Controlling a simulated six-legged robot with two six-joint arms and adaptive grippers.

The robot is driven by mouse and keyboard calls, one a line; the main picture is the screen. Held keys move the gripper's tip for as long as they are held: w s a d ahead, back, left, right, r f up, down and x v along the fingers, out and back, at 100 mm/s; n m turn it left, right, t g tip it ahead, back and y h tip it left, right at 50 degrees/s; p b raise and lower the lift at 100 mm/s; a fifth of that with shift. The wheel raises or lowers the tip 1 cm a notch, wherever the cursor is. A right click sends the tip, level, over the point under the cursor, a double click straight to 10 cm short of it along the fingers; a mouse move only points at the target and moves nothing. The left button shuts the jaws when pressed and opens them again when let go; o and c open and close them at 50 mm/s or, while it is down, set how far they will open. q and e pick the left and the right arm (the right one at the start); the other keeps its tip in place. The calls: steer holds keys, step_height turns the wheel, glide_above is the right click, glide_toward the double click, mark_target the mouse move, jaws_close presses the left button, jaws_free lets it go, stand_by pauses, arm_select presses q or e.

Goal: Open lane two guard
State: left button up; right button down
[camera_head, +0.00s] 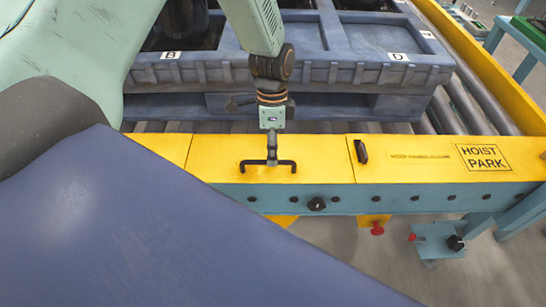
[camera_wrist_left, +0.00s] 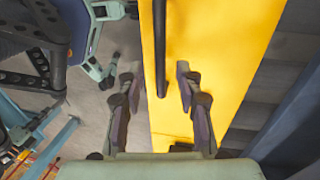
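The yellow guard panel (camera_head: 322,158) lies flat on the near side of the conveyor, with a black bar handle (camera_head: 283,163) on it. I see no lane number on it. My left gripper (camera_head: 271,150) points down at the handle's middle in the head view. In the left wrist view its two fingers (camera_wrist_left: 157,76) stand apart, with the black handle bar (camera_wrist_left: 160,45) running between them over the yellow surface (camera_wrist_left: 205,45). Gaps show on both sides of the bar. Whether the fingertips reach down to the bar's height is hard to tell. My right gripper is out of view.
A blue pallet (camera_head: 325,75) with compartments marked B and D stands behind the guard on rollers (camera_head: 470,100). A red button (camera_head: 377,229) sits below.

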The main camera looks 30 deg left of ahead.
arm_select(q)
steer(key=shift+d+f, duration=0.1)
steer(key=shift+f, duration=0.6)
steer(key=shift+s, duration=0.1)
jaws_close()
